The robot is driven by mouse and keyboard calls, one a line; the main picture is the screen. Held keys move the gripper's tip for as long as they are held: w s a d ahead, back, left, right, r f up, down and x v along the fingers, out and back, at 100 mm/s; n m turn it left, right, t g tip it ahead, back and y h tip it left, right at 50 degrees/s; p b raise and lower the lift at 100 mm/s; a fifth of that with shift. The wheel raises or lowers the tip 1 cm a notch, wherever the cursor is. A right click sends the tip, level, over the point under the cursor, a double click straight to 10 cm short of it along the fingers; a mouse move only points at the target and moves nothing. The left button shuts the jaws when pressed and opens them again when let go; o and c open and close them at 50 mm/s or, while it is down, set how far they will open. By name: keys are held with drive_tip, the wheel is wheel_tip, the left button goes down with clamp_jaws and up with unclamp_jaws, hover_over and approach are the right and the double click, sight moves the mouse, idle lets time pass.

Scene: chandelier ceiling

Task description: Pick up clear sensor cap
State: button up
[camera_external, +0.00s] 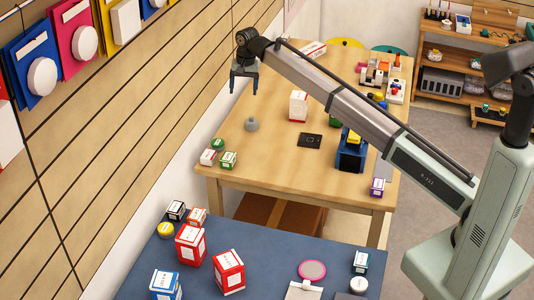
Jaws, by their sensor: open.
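My gripper (243,91) is open and empty, with its two dark fingers pointing down. It hangs in the air over the far left part of the wooden table (270,148). A small grey, knob-like piece (251,124) stands on the table below my gripper in the picture, apart from the fingers. It may be the clear sensor cap, but it is too small to tell. I see no other thing that is clearly the cap.
A white-and-red box (298,106), a flat black square (309,141) and a blue bin (351,152) stand on the table. Small boxes (228,160) sit at its left edge. A blue table (250,262) with boxes is nearer. A wooden wall (140,110) borders the left.

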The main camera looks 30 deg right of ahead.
drive_tip(key=w+d+r+m, duration=0.1)
drive_tip(key=w+d+m, duration=0.1)
drive_tip(key=w+d, duration=0.3)
hover_over(252, 117)
wheel_tip(252, 117, down, 4)
drive_tip(key=shift+g+h, duration=0.3)
drive_tip(key=shift+h, duration=0.1)
wheel_tip(252, 117, down, 9)
drive_tip(key=shift+d+f, duration=0.15)
drive_tip(key=shift+f, duration=0.05)
drive_tip(key=shift+w+f, duration=0.1)
drive_tip(key=shift+f, duration=2.65)
drive_tip(key=c, duration=0.9)
